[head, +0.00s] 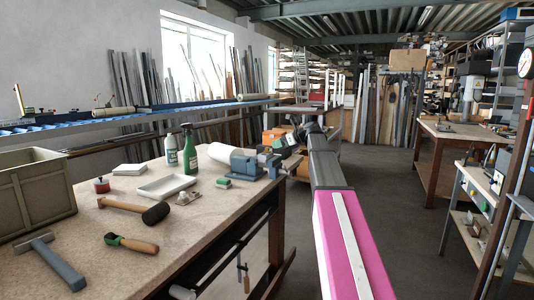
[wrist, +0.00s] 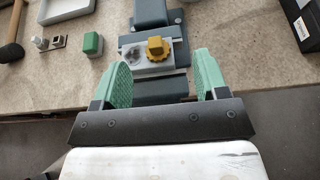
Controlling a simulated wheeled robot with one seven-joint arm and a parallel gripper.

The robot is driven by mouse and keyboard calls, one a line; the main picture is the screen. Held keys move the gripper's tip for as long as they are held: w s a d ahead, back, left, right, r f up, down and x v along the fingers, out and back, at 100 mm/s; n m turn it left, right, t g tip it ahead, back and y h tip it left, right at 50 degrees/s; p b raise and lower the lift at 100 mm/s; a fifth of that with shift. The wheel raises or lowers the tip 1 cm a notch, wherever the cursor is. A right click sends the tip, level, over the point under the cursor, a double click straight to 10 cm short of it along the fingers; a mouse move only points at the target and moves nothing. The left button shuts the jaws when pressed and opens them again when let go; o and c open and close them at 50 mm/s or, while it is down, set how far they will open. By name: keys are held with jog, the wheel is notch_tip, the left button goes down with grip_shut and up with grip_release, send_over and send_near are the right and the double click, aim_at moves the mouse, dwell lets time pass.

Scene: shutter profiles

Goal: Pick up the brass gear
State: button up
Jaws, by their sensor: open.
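The brass gear (wrist: 157,48) is a yellow toothed piece with a raised square hub. In the wrist view it sits on a grey block (wrist: 131,52) of the blue-grey vise (wrist: 152,13). My gripper (wrist: 160,64) is open and empty, with one green ribbed finger to the left of the gear and one to the right. The gear lies just beyond the fingertips, between their lines, and I see no contact. In the head view the vise (head: 245,164) stands at the bench's right edge; I cannot make out the gear or the fingers there.
A green block (wrist: 92,44) and a small metal bracket (wrist: 60,41) lie left of the vise. The workbench (head: 90,245) also holds a mallet (head: 155,214), a white tray (head: 166,186), spray bottles and a crate (head: 35,188). Grey floor shows beyond the bench edge.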

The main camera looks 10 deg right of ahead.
aim_at(267, 152)
jog(key=x, duration=0.5)
jog(key=shift+s+a+f, duration=0.15)
jog(key=shift+s+f, duration=0.1)
jog(key=shift+s, duration=0.05)
jog(key=c, duration=1)
